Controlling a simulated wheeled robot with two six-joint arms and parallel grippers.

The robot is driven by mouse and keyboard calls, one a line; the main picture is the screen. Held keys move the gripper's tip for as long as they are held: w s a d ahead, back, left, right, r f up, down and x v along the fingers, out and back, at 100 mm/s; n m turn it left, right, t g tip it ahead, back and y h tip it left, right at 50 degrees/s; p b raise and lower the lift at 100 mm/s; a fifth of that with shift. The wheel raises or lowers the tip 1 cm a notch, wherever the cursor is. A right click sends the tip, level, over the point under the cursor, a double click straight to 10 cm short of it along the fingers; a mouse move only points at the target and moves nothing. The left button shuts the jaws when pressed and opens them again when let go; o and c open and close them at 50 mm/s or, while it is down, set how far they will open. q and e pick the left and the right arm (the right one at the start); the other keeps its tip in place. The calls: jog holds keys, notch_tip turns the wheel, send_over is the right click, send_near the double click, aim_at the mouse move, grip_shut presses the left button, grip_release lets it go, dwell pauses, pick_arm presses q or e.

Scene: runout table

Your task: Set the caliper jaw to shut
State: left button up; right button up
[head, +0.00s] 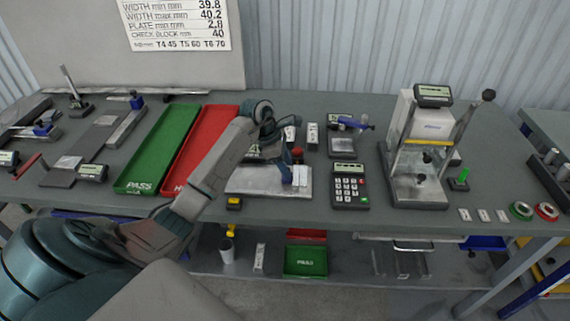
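I cannot single out the caliper or its jaw with certainty. A grey plate (250,183) lies in the middle of the table, with a blue upright part (286,174) and a red knob (297,152) at its right end; this may be the caliper fixture. My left arm reaches in from the lower left. Its gripper (272,146) is over the back of this plate, just left of the red knob. My wrist hides the fingertips and part of the fixture, so I cannot tell whether they touch or are open. My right gripper is not in view.
A keypad unit (349,186) and a press-like stand (416,180) are to the right. Small labelled blocks (483,215) lie near the front edge.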

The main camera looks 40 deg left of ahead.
pick_arm(q)
jog(key=shift+a, duration=0.1)
jog(key=shift+s+a+r+b, duration=0.1)
jog(key=shift+a+r+b, duration=0.1)
jog(key=shift+r+b, duration=0.15)
jog(key=b+v, duration=0.3)
jog(key=v, duration=0.7)
jog(key=shift+d, duration=0.25)
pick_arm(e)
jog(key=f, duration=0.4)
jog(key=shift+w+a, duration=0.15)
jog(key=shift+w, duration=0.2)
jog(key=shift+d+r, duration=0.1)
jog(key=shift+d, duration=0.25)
